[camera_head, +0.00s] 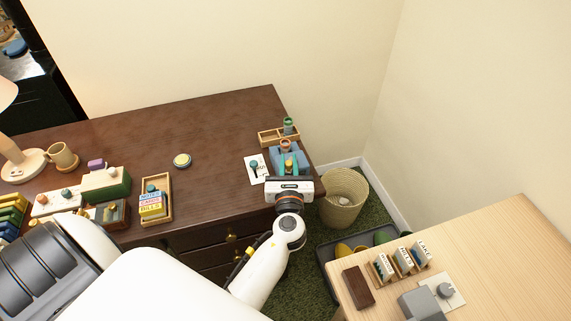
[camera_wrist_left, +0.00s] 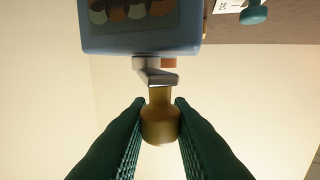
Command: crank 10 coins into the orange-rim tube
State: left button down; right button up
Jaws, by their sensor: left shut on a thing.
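A blue coin machine (camera_wrist_left: 140,40) with coin pictures on its face fills the top of the left wrist view. Its grey crank arm (camera_wrist_left: 152,72) ends in a brown-gold knob (camera_wrist_left: 160,122). My left gripper (camera_wrist_left: 160,118) is shut on this knob, one green finger on each side. In the head view my left gripper (camera_head: 289,172) is at the dark desk's right end, partly hiding the blue machine (camera_head: 276,155). A small tube with an orange-red rim (camera_head: 285,144) stands just behind the machine; its contents cannot be made out. My right gripper is not in view.
A wooden rack (camera_head: 270,138) with a green-rimmed tube (camera_head: 288,124) stands behind the machine. A white card with a teal knob (camera_head: 255,168) lies to its left. A wicker basket (camera_head: 343,198) stands on the floor right of the desk. The desk's middle is mostly clear.

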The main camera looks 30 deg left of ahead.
pick_arm(q)
jog(key=shift+w+d+n+g+y, duration=0.1)
jog(key=shift+d+n+g+y, duration=0.15)
jog(key=shift+n+g+y, duration=0.25)
jog(key=shift+y, duration=0.3)
jog(key=c, duration=1.3)
grip_release()
